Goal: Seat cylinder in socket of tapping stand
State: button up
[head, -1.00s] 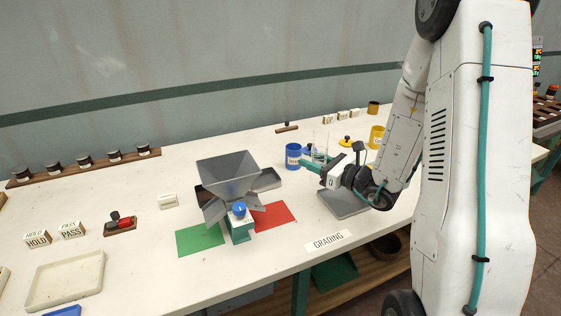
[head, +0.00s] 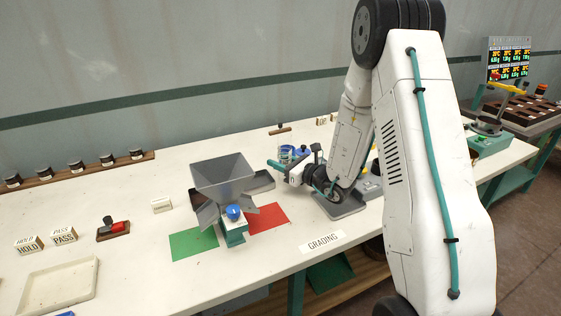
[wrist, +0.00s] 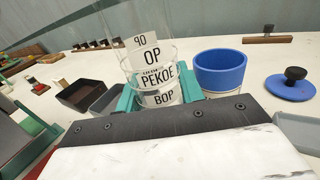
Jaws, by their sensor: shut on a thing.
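A clear glass cylinder (wrist: 150,60) stands upright between the teal fingers of my gripper (wrist: 158,97) in the wrist view. Markings reading OP, PEKOE and BOP show on or through its glass. In the head view my gripper (head: 278,165) is shut on the cylinder (head: 286,153), behind and right of the hopper.
A blue open canister (wrist: 222,78) and a blue lid (wrist: 290,88) stand right of the cylinder in the wrist view. A grey hopper (head: 222,178) stands mid-bench, between green (head: 194,243) and red (head: 268,218) mats. A grey tray (head: 340,205) lies below my wrist.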

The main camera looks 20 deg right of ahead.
jog(key=shift+f, duration=0.1)
jog(key=o, duration=0.8)
jog(key=shift+c, duration=0.2)
